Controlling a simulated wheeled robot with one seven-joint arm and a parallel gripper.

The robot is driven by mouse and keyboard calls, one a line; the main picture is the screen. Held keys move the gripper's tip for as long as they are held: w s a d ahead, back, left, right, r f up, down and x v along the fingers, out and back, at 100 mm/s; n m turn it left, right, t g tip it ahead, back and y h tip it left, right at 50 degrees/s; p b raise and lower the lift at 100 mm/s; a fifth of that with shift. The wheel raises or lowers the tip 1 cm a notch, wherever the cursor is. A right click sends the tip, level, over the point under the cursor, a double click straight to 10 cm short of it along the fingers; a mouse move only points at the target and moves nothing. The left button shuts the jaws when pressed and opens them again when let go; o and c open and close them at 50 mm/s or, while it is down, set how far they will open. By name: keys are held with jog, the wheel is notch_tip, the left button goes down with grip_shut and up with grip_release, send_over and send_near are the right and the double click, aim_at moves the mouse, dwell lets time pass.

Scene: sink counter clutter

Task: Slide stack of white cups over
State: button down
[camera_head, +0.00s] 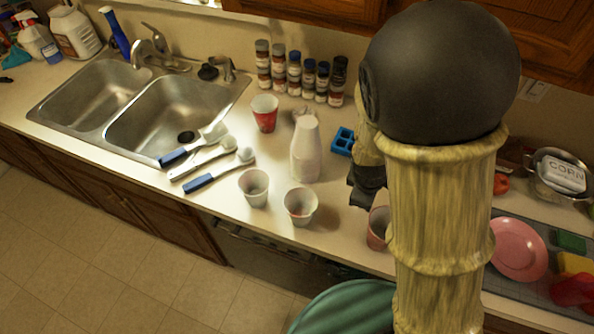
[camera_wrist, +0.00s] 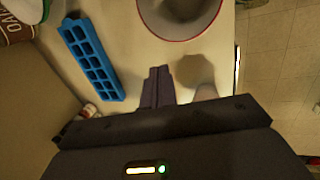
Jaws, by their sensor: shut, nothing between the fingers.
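The stack of white cups (camera_head: 305,150) stands upside down on the counter, narrow end up, in the middle of the head view. My gripper (camera_head: 362,198) is low over the counter to the right of the stack, apart from it in the picture. In the wrist view the fingers (camera_wrist: 158,88) are together and empty. A pale shape (camera_wrist: 205,93) partly shows beside them above the gripper body; I cannot tell what it is. My arm hides part of the counter in the head view.
Two open cups (camera_head: 254,188) (camera_head: 300,206) stand in front of the stack, and a red cup (camera_head: 265,113) behind it. A blue tray (camera_head: 342,142) lies right of the stack. A pinkish cup (camera_head: 378,230) stands near the front edge. Brushes (camera_head: 220,177) lie left.

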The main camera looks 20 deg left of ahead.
jog(key=a+f+n+t, duration=0.2)
jog(key=a+n+t, duration=0.1)
jog(key=a+n, duration=0.65)
jog(key=n+t+y+b, duration=0.1)
jog(key=n+t, duration=0.2)
jog(key=n, duration=0.7)
send_near(300, 168)
jog(key=v, duration=0.4)
jog(key=shift+s+f, duration=0.1)
jog(key=shift+s, duration=0.05)
jog(key=shift+f, duration=0.15)
jog(key=p+x, duration=0.1)
jog(key=x, duration=0.9)
jog(key=shift+p, duration=0.3)
